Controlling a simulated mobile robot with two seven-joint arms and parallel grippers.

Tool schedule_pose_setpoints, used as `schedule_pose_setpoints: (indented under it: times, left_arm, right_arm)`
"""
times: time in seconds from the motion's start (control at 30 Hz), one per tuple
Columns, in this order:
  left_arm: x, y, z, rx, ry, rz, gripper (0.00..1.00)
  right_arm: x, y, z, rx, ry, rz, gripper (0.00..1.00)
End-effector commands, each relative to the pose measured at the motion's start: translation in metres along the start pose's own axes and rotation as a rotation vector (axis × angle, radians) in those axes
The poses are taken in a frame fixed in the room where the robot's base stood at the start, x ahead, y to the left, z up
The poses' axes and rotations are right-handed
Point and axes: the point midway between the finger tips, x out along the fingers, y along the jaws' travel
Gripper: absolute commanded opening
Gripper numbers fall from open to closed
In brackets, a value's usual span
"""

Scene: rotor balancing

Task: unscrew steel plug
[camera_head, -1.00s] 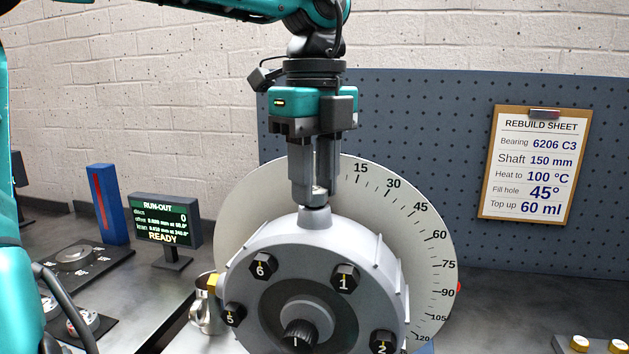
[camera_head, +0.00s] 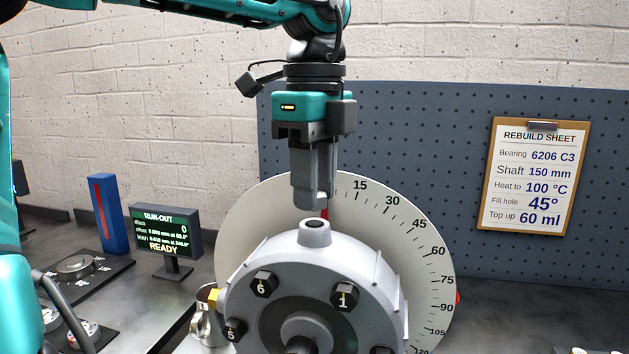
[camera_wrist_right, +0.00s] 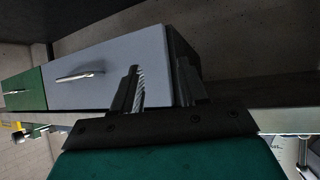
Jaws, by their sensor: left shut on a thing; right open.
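The grey rotor housing (camera_head: 345,262) stands upright in front of the round degree dial (camera_head: 430,235). The filler boss (camera_head: 314,235) on its top shows a dark open hole. My left gripper (camera_head: 314,203) points straight down just above this boss, apart from it. It is shut on the steel plug, which is mostly hidden between the fingers. My right gripper (camera_wrist_right: 160,85) shows in the right wrist view, open, its two dark fingers spread, away from the rotor.
A run-out display (camera_head: 166,228) reading READY and a blue block (camera_head: 108,215) stand at left. A metal cup (camera_head: 205,325) is beside the housing. A rebuild sheet (camera_head: 533,178) hangs on the pegboard. Grey (camera_wrist_right: 75,70) and green (camera_wrist_right: 22,90) drawer fronts face my right wrist.

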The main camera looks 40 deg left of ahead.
Motion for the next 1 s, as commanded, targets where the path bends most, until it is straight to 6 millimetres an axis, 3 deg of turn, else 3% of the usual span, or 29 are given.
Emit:
schedule_pose_setpoints:
  times: [0.17, 0.63, 1.0]
  left_arm:
    - [-0.005, 0.000, 0.000, 0.000, 0.000, -0.001, 0.00]
    - [-0.048, 0.000, 0.000, 0.000, 0.001, -0.002, 0.00]
    - [-0.052, 0.000, 0.000, 0.001, 0.000, 0.000, 0.00]
  right_arm:
    - [-0.002, 0.000, -0.003, 0.000, 0.000, 0.000, 0.43]
    - [-0.006, 0.000, -0.009, 0.000, 0.001, 0.000, 0.43]
    - [-0.006, 0.000, -0.009, 0.000, 0.000, 0.000, 0.43]
